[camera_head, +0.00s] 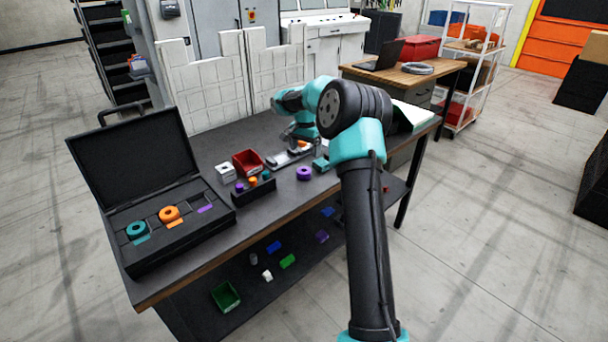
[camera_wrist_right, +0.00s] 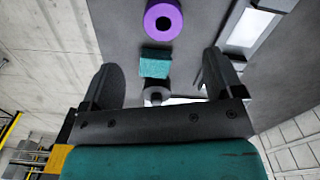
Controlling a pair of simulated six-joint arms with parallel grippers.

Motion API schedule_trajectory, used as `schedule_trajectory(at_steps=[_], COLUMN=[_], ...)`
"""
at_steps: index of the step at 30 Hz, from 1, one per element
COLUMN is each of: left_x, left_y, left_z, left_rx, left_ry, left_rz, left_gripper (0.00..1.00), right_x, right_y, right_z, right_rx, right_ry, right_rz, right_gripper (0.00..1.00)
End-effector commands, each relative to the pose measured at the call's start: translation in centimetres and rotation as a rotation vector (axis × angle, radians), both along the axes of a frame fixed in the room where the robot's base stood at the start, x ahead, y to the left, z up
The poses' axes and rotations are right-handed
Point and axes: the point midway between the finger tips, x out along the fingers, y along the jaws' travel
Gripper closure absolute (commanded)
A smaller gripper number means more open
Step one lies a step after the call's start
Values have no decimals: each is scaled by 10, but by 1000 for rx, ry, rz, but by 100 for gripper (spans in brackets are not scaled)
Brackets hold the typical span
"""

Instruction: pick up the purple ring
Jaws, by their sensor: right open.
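The purple ring (camera_head: 304,173) lies flat on the dark workbench, near its front edge. It also shows at the top of the right wrist view (camera_wrist_right: 149,25), ahead of the fingers. My right gripper (camera_head: 301,143) hangs above the bench behind the ring, partly hidden by my own arm. In the right wrist view its two fingers (camera_wrist_right: 160,72) are spread apart with nothing held. A teal block (camera_wrist_right: 156,63) lies below and between them, nearer than the ring. My left gripper is not in view.
An open black case (camera_head: 185,240) with teal and orange rings stands at the left. A black holder (camera_head: 253,193) with small coloured pieces, a red bin (camera_head: 248,162) and a white block (camera_head: 226,172) stand left of the ring.

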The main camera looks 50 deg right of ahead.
Motion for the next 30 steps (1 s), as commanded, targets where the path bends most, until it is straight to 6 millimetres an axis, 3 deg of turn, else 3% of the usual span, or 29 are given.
schedule_trajectory(at_steps=[3, 9, 23, 30], left_x=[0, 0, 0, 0], left_y=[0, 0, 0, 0], left_z=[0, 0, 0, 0], left_rx=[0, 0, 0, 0], left_ry=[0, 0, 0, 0], left_rz=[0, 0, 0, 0], left_gripper=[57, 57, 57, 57], right_x=[0, 0, 1, 4], right_y=[0, 0, 1, 4], right_z=[-22, -46, -53, -82], right_rx=[1, 1, 1, 3], right_ry=[2, 1, 0, 3], right_rz=[0, 1, 1, 1], right_gripper=[14, 14, 14, 14])
